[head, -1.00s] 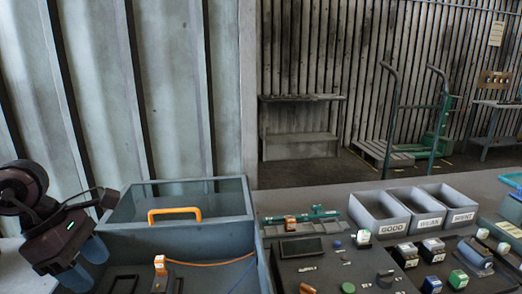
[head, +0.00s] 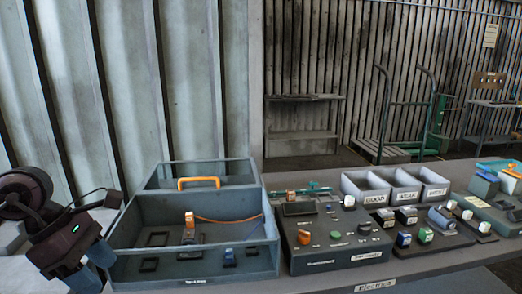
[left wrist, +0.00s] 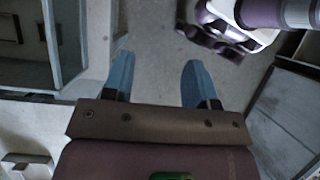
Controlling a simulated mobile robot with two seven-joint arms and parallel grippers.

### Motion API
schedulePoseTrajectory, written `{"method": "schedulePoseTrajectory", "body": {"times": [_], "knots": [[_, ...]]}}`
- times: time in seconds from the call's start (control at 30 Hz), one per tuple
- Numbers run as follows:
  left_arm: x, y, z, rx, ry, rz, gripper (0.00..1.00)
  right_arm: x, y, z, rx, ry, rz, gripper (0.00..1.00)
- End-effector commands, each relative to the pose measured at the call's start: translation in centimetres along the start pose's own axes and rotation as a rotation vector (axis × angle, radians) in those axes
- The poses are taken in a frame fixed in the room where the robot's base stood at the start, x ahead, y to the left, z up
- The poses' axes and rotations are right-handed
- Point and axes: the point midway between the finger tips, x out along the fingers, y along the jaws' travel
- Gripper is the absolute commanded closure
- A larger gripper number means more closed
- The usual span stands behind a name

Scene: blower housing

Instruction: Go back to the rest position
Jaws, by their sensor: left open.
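My left gripper (head: 90,266) is at the lower left of the head view, just left of the blower housing box (head: 225,268). Its two blue fingers are apart with nothing between them. The left wrist view also shows the open left gripper (left wrist: 158,82), with grey floor below the fingertips. The box is grey-blue, and its clear-topped rear part carries an orange handle (head: 198,183). Inside the box are an orange-topped part (head: 190,219), an orange wire (head: 228,222) and dark square frames. My right gripper is in neither view.
A dark panel (head: 320,262) with knobs stands right of the box. Behind it are bins marked GOOD, WEAK and SPENT (head: 437,188). Several small battery-like blocks (head: 425,235) stand at right. A hand truck (head: 421,115) stands by the far wall.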

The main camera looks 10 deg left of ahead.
Motion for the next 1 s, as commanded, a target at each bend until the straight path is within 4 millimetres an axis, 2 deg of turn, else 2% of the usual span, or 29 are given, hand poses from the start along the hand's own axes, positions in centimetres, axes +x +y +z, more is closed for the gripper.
{"method": "schedulePoseTrajectory", "body": {"times": [0.03,0.27,0.43,0.57,0.67,0.77,0.87,1.0], "knots": [[1.4,-0.5,0.4,-0.038,-0.073,-0.043,0.48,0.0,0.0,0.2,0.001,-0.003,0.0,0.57],[4.9,-2.1,2.9,-0.251,-0.416,-0.205,0.48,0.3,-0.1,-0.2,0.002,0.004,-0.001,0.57],[7.0,-2.7,4.8,-0.538,-0.755,-0.358,0.48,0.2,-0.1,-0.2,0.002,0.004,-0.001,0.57],[8.1,-2.0,5.0,-0.844,-1.038,-0.48,0.48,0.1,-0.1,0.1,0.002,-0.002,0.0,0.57],[9.1,-1.0,4.0,-1.107,-1.238,-0.561,0.48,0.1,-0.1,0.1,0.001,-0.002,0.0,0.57],[10.7,0.0,1.9,-1.393,-1.42,-0.635,0.48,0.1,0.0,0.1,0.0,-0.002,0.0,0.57],[13.0,0.7,-1.1,-1.698,-1.582,-0.696,0.48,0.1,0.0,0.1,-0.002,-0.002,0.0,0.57],[17.5,0.2,-6.2,-2.16,-1.768,-0.761,0.48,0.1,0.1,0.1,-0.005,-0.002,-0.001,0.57]]}}
